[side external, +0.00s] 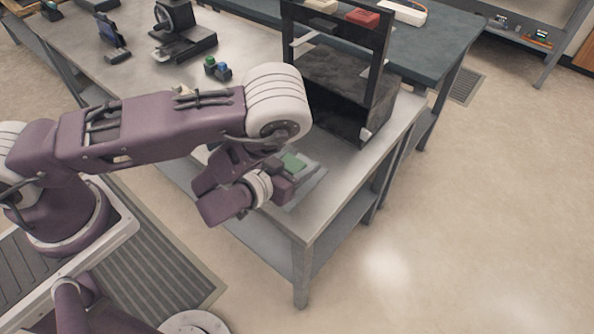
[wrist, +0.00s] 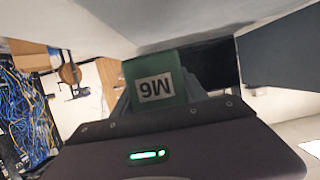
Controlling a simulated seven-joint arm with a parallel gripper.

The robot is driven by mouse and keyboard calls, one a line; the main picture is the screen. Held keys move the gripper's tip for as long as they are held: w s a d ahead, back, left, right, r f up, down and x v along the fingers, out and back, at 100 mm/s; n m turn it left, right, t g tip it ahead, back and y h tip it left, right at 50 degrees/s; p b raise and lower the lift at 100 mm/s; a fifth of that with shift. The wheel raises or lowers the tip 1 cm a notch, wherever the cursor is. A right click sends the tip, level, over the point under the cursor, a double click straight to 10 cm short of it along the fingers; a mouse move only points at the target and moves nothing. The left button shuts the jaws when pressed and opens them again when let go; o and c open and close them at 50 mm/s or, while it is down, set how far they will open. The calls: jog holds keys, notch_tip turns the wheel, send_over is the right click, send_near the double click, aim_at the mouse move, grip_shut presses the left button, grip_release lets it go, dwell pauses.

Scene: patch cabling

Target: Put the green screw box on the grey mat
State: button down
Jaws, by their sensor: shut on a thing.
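The green screw box (side external: 293,162) shows at the front end of the metal table, partly hidden by my wrist. In the wrist view, the green box (wrist: 155,82) bears a white label reading "M6", which appears upside down. My gripper (side external: 285,178) is shut on the box, with a finger on each side of it in the wrist view. The grey mat (side external: 313,180) appears as a paler patch on the tabletop around and below the box, partly covered by my arm. I cannot tell whether the box touches the mat.
A black open-framed rack (side external: 335,75) stands close behind the box. Small green and blue items (side external: 217,69) and a dark stand-like device (side external: 180,35) are farther back on the table. The table's front corner (side external: 302,238) is near my gripper. Blue and yellow cables (wrist: 25,105) show in the wrist view.

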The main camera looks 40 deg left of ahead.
jog(key=shift+f, duration=1.9)
jog(key=c, duration=0.6)
grip_release()
jog(key=shift+f, duration=0.1)
